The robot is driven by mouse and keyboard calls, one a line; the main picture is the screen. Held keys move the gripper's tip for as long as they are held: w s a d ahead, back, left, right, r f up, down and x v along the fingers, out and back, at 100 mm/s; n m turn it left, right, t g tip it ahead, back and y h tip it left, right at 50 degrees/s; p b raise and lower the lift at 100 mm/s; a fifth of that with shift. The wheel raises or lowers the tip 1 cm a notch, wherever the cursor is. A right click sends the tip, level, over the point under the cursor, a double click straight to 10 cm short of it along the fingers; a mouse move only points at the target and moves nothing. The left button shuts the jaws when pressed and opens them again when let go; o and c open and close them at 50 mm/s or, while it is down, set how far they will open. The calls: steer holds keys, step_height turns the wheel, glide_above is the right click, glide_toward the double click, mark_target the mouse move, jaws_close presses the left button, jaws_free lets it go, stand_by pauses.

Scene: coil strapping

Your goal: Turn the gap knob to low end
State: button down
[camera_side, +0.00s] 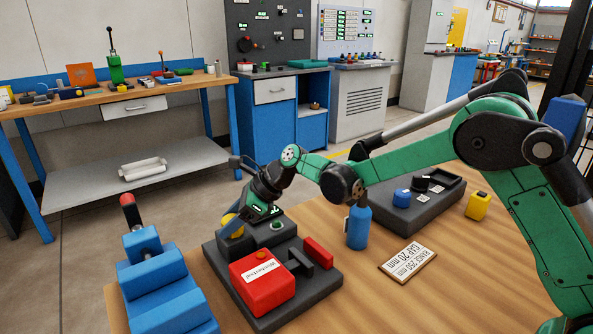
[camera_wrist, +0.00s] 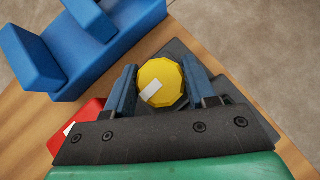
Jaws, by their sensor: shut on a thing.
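The yellow knob (camera_wrist: 158,84) is round and faceted, with a white mark on its top that points toward the lower left in the wrist view. It shows partly in the side view (camera_side: 231,226), at the back left of a dark base (camera_side: 324,286). My gripper (camera_wrist: 160,86) has its two blue fingers closed around the knob's sides. In the side view my gripper (camera_side: 240,222) reaches down to the knob and hides part of it. I take this knob to be the gap knob; no label on it is readable.
A red block (camera_side: 262,284) with a white label sits on the same base, beside a small green button (camera_side: 277,226). A blue stepped device (camera_side: 160,285) stands at the left. A blue bottle (camera_side: 358,228), a placard (camera_side: 409,261) and a dark tray (camera_side: 432,202) are to the right.

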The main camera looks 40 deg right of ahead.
steer(key=n+g+y, duration=0.1)
steer(key=n+g, duration=0.2)
steer(key=n, duration=0.2)
steer(key=shift+g, duration=0.4)
steer(key=n+g, duration=0.2)
steer(key=n, duration=0.1)
steer(key=shift+n+g, duration=0.3)
steer(key=shift+g, duration=0.1)
steer(key=shift+n+g, duration=0.3)
steer(key=shift+n, duration=0.1)
steer(key=shift+c, duration=1.4)
jaws_free()
